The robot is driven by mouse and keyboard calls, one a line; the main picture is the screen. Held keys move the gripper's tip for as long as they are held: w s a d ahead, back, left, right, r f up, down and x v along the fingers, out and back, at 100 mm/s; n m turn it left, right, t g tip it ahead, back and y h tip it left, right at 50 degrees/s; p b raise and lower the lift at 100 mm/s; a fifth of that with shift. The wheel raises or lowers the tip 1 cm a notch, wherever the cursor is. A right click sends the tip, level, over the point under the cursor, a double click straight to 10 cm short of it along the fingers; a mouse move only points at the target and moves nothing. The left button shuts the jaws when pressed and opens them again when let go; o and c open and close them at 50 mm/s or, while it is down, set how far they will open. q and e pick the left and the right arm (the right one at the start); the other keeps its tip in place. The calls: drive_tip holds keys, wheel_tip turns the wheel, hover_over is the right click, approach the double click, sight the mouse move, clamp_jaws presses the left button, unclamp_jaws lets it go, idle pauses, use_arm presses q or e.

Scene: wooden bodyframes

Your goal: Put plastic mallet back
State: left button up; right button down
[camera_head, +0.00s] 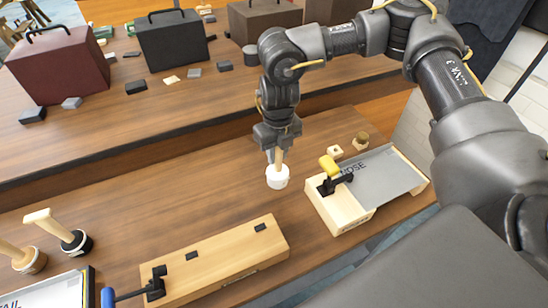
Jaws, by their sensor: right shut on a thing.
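My right gripper (277,150) is shut on the wooden handle of what looks like the plastic mallet, which has a white round head (277,178). The head points down, at or just above the brown table (215,180); I cannot tell whether it touches. Most of the handle is hidden by the gripper. At the far left stand another wooden-handled tool with a black round base (76,242) and one with a pale round base (31,262). My left gripper is not in view.
A wooden fixture with a yellow-handled clamp (330,167) and grey plate (376,182) is on the right. A long wooden block (226,262) with a blue-handled clamp is in front. Small round pieces (361,140) lie behind the fixture. Toolboxes (171,40) stand on the back bench. The middle-left table is clear.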

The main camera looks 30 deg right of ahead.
drive_tip(key=shift+w+d+f, duration=0.1)
drive_tip(key=shift+w+f, duration=0.95)
drive_tip(key=shift+f, duration=0.15)
wheel_tip(320, 180, down, 3)
drive_tip(key=shift+w+r+p, duration=0.1)
drive_tip(key=shift+w+p, duration=0.05)
drive_tip(key=shift+p, duration=0.9)
drive_tip(key=shift+f, duration=0.3)
drive_tip(key=shift+f, duration=0.2)
drive_tip(key=c, duration=1.2)
unclamp_jaws()
